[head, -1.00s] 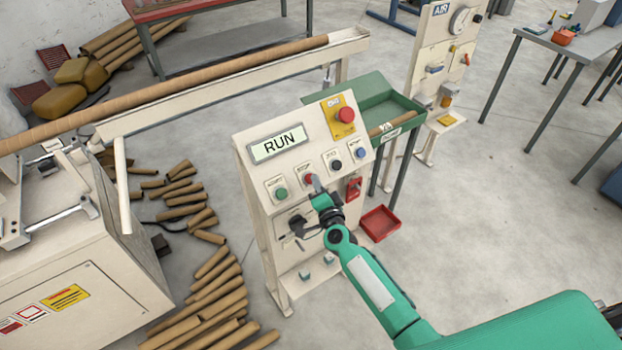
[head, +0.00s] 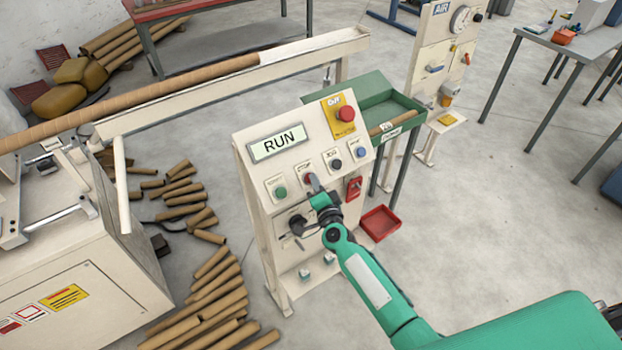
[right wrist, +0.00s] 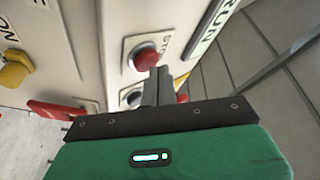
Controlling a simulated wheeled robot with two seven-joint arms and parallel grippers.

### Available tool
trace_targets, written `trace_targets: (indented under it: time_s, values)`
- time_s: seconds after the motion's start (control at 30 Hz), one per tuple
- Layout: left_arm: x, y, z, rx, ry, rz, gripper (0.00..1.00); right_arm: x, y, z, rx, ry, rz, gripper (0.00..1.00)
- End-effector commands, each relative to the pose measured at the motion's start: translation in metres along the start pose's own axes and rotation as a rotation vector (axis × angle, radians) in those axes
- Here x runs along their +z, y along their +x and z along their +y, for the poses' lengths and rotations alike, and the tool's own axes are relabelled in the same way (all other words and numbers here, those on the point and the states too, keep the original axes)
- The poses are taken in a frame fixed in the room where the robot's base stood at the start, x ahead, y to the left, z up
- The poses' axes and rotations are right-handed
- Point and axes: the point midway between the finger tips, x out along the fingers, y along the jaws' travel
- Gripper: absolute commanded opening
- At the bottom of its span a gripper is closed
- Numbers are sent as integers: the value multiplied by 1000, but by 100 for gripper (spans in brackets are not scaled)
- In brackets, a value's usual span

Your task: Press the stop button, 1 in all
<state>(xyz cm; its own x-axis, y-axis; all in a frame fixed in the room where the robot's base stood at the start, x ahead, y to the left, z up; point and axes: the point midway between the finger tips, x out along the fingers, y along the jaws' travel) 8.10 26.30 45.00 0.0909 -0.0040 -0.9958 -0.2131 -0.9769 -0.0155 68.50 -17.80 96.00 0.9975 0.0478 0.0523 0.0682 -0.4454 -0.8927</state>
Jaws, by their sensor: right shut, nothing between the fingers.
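The control panel (head: 297,150) stands upright in the middle of the head view. Its display (head: 278,143) reads RUN. The red stop button (head: 308,178) sits in the panel's lower row, mostly behind my gripper tips. It shows clearly in the right wrist view (right wrist: 146,59), in a silver ring beside a small label. My right gripper (head: 314,184) is shut and empty, its tips right at the stop button. In the right wrist view the fingertips (right wrist: 159,72) overlap the button's lower right edge; I cannot tell whether they touch it. My left gripper is not in view.
A larger red button on a yellow plate (head: 346,114) is at the panel's upper right. Green (head: 281,192), black (head: 335,163) and blue (head: 361,152) buttons flank the stop button. A red tray (head: 380,223) lies below right. Cardboard tubes (head: 205,320) lie on the floor.

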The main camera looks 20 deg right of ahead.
Motion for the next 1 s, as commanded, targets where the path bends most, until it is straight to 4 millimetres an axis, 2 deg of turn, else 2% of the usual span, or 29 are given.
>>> trace_targets:
  time_s: [1.0]
  values:
    - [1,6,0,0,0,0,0,4,6,4,0,1,0,0]
